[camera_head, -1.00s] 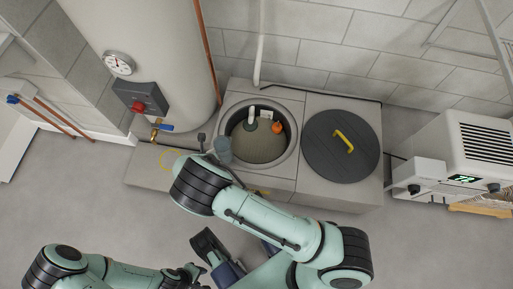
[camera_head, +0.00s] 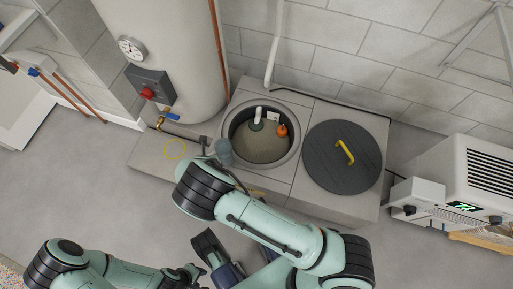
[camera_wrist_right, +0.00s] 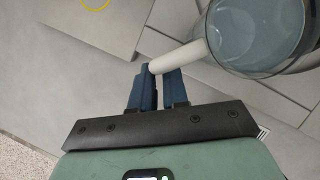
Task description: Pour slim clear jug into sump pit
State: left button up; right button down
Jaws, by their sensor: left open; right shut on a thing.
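The slim clear jug (camera_head: 224,152) shows as a small blue-grey shape at the near left edge of the round sump pit (camera_head: 262,151). In the right wrist view the jug (camera_wrist_right: 258,32) is see-through, and its pale handle (camera_wrist_right: 180,57) lies between the blue fingers of my right gripper (camera_wrist_right: 162,80). My left gripper (camera_head: 232,270) is open and empty, low in the head view, well away from the pit.
A dark round lid with a yellow handle (camera_head: 341,158) lies right of the pit. An orange float (camera_head: 282,130) and a white pipe (camera_head: 259,114) are inside the pit. A tank (camera_head: 170,50) stands at the left, a white unit (camera_head: 470,165) at the right. Floor at left is clear.

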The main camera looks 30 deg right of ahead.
aim_at(222, 161)
jog(key=shift+r, duration=0.1)
jog(key=shift+d+r+m+y, duration=0.15)
jog(key=shift+d+r+y, duration=0.2)
jog(key=shift+r+y, duration=0.2)
jog(key=shift+d+r+m+y, duration=0.15)
jog(key=shift+d+r+y, duration=0.2)
jog(key=shift+r+y, duration=0.2)
jog(key=shift+d+r+y, duration=0.1)
jog(key=shift+d+y, duration=0.15)
jog(key=shift+y, duration=0.05)
jog(key=shift+d+r+m+y, duration=0.15)
jog(key=shift+d+r+y, duration=0.05)
jog(key=shift+d+y, duration=0.4)
jog(key=shift+d+r+m+y, duration=0.15)
jog(key=shift+d+y, duration=0.3)
jog(key=shift+y, duration=0.15)
jog(key=shift+d+r, duration=0.1)
jog(key=shift+d, duration=0.15)
jog(key=shift+d+r+y, duration=0.1)
jog(key=shift+d+y, duration=0.4)
jog(key=shift+d, duration=0.15)
